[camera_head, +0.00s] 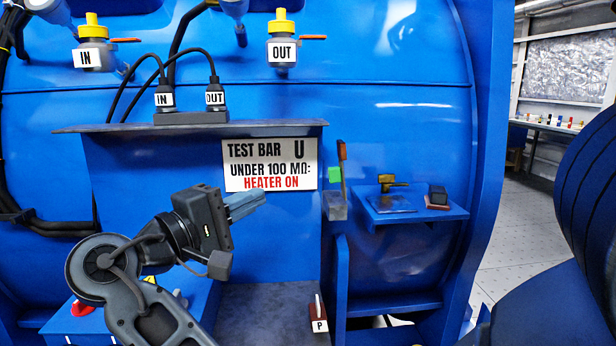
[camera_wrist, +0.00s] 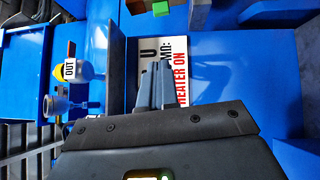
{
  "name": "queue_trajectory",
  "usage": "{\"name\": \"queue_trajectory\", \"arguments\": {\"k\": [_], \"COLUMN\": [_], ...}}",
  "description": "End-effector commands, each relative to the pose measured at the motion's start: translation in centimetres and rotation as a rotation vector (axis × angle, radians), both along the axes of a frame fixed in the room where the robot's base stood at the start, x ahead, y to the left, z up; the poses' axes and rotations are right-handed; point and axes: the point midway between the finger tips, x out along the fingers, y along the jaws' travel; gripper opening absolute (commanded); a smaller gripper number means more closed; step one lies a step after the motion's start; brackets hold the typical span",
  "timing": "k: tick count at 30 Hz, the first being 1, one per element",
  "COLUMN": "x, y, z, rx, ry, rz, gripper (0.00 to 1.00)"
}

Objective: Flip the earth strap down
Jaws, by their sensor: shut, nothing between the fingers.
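What looks like the earth strap (camera_head: 342,166) stands upright at the right of the test bar sign, a thin lever with a brown-red top and a green tag (camera_head: 335,174), rising from a grey block (camera_head: 335,205). My gripper (camera_head: 261,197) is shut and empty. It is in front of the sign's lower edge, left of the strap and apart from it. My fingertips also show in the wrist view (camera_wrist: 158,68).
The white sign (camera_head: 268,165) reads "TEST BAR U, UNDER 100 MΩ: HEATER ON". A blue shelf (camera_head: 440,214) to the right holds a brass fitting (camera_head: 388,182) and a small dark block (camera_head: 438,196). A red-topped switch marked P (camera_head: 319,314) stands below. IN and OUT plugs (camera_head: 190,98) sit above.

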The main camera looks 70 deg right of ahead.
Motion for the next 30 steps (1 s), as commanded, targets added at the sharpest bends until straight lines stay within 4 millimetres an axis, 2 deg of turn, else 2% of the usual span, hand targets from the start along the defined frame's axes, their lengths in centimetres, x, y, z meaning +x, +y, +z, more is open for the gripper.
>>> {"name": "queue_trajectory", "arguments": {"k": [5,8,21,27,30], "x": [-0.2,-0.7,-3.9,-6.4,-7.1], "y": [-0.5,-1.6,-9.3,-10.3,-10.6], "z": [0.1,0.1,0.9,1.2,1.3], "rx": [0.0,0.001,0.0,0.001,0.001], "ry": [0.0,0.0,0.0,0.001,0.0], "rz": [0.0,-0.002,-0.002,0.0,0.002], "gripper": [0.0,0.0,0.0,0.0,0.0]}}
